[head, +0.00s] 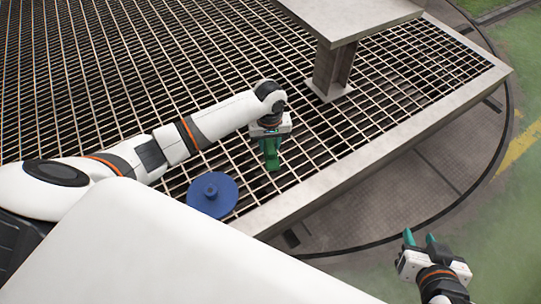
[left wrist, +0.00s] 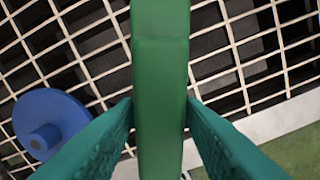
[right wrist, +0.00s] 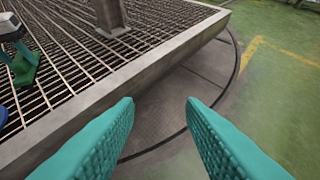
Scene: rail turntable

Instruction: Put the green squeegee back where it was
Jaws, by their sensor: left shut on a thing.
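The green squeegee (head: 271,156) is held by my left gripper (head: 270,140) above the metal grating (head: 110,90). In the left wrist view the green squeegee (left wrist: 161,80) runs upright between the two teal fingers, which press on its sides. My right gripper (head: 421,241) is open and empty, out past the grating's edge over the floor. Its two teal fingers stand apart in the right wrist view (right wrist: 160,110).
A blue disc with a central knob (head: 212,194) lies on the grating near my left arm. A grey raised plate on a post (head: 333,68) stands at the back. A pale metal rim (head: 375,150) edges the grating. The grating at the far left is clear.

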